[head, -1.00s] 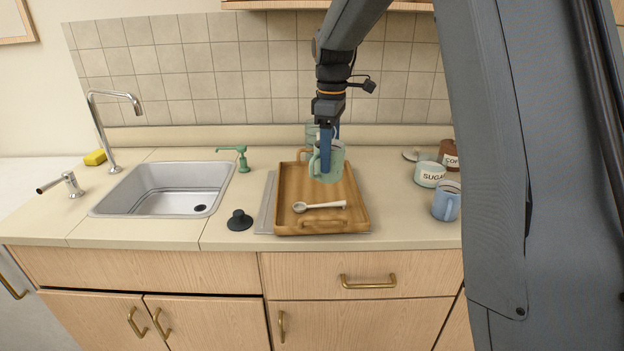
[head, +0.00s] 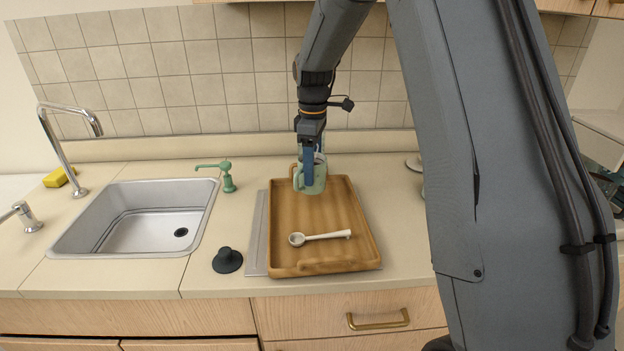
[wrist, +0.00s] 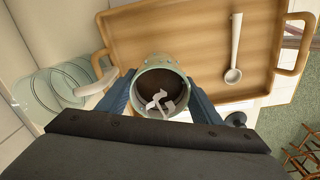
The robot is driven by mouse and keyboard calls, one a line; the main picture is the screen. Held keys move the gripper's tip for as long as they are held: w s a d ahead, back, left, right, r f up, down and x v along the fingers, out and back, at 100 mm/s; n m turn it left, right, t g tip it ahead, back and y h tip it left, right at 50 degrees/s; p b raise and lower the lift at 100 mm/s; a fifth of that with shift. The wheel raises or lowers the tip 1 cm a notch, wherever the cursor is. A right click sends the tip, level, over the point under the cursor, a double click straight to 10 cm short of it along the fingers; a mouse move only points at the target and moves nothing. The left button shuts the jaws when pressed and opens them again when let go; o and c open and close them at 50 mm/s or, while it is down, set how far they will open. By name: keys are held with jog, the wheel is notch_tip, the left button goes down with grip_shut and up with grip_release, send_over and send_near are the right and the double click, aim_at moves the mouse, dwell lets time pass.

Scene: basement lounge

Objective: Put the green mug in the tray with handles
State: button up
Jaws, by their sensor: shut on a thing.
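The green mug (head: 316,186) is held upright in my gripper (head: 309,172) at the back end of the wooden tray with handles (head: 335,263). In the wrist view, the fingers lie on both sides of the mug (wrist: 147,76), and its dark inside shows pale shapes that I cannot make out. The mug overlaps the edge of the tray (wrist: 190,40) there. I cannot tell whether its base touches the tray or hangs just above it. My gripper hides part of the mug in the head view.
A white scoop (head: 325,236) lies in the tray. A sink (head: 140,220), a green soap pump (head: 227,178) and a black stopper (head: 227,261) are to the left. A clear glass vessel (wrist: 45,95) stands left of the mug in the wrist view. Much of the tray is bare.

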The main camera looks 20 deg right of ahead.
jog(key=shift+f+p, duration=0.6)
jog(key=shift+f, duration=1.4)
jog(key=shift+f, duration=0.15)
jog(key=o, duration=1.5)
notch_tip(320, 180, up, 12)
jog(key=b, duration=0.3)
jog(key=shift+b, duration=0.4)
